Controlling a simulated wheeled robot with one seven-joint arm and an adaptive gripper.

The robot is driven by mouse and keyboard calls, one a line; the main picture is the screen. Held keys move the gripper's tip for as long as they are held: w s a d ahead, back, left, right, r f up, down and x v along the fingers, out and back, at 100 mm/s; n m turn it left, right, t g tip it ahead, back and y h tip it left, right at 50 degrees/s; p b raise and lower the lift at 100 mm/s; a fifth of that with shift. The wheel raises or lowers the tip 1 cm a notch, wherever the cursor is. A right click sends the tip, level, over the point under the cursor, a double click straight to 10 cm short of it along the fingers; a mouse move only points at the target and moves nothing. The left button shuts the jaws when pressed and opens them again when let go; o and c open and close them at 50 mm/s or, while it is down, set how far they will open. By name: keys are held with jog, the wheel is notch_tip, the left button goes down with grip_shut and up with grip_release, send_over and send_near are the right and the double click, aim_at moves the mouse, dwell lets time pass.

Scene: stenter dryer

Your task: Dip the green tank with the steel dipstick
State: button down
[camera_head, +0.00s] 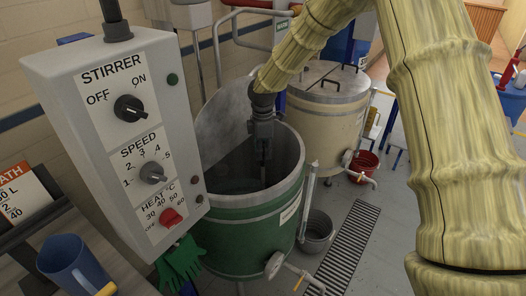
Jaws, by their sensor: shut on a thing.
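The green tank (258,236) stands in the middle of the view, a round steel vessel with a green band and a pale label. Its top is open, and a grey lid (218,128) stands raised at its back left. My gripper (263,150) points down over the tank's mouth, inside the rim. It is shut on the thin steel dipstick (264,176), which hangs roughly upright inside the tank. The fingers are small and dark, and the dipstick's lower end is hard to make out against the dark inside.
The stirrer control box (136,122) stands close at left. A lidded cream tank (322,115) stands behind, with a red bucket (362,165). A grey bucket (318,232) and floor grate (346,250) lie right. A blue jug (72,266) and green gloves (181,262) are at lower left.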

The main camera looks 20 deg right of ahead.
jog(key=shift+r, duration=0.1)
notch_tip(320, 180, up, 57)
jog(key=p, duration=1.3)
dwell(3.2)
dwell(0.3)
